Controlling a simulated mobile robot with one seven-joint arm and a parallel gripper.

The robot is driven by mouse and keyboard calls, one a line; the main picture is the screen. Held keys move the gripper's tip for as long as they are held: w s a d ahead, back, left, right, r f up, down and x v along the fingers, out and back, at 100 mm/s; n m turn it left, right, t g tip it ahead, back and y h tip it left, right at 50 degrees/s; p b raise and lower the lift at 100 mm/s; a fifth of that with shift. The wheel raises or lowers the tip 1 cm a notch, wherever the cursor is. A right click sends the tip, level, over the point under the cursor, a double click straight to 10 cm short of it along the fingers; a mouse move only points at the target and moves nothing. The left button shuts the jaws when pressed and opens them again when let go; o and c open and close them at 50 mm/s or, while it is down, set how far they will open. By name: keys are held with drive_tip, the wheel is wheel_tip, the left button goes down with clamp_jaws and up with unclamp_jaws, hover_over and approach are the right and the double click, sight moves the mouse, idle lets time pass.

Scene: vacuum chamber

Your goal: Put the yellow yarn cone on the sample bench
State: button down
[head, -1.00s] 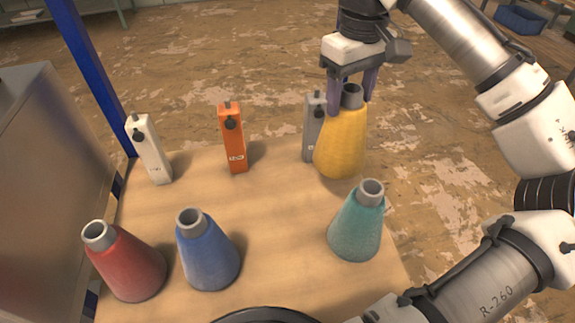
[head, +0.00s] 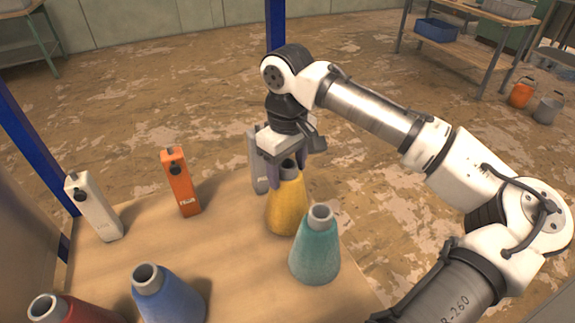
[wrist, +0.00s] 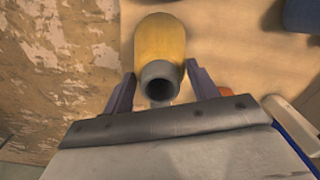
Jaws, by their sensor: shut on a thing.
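The yellow yarn cone (head: 287,207) stands upright at the right part of the wooden tabletop (head: 235,245), just behind the teal cone. My gripper (head: 287,178) points down and is shut on the cone's upper part, below its grey top ring. In the wrist view the yellow cone (wrist: 160,42) lies between the two purple fingers of my gripper (wrist: 160,75). I cannot tell whether the cone's base touches the tabletop. No label shows which surface is the sample bench.
The teal cone (head: 315,250) is close to the yellow one. Blue (head: 170,298) and red (head: 70,312) cones are in front. A bench (head: 470,65) stands far right, a green-legged table (head: 25,42) far left.

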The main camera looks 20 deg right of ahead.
drive_tip(key=shift+f, duration=0.1)
drive_tip(key=shift+c, duration=2.1)
unclamp_jaws()
wheel_tip(320, 180, up, 12)
drive_tip(key=b, duration=0.1)
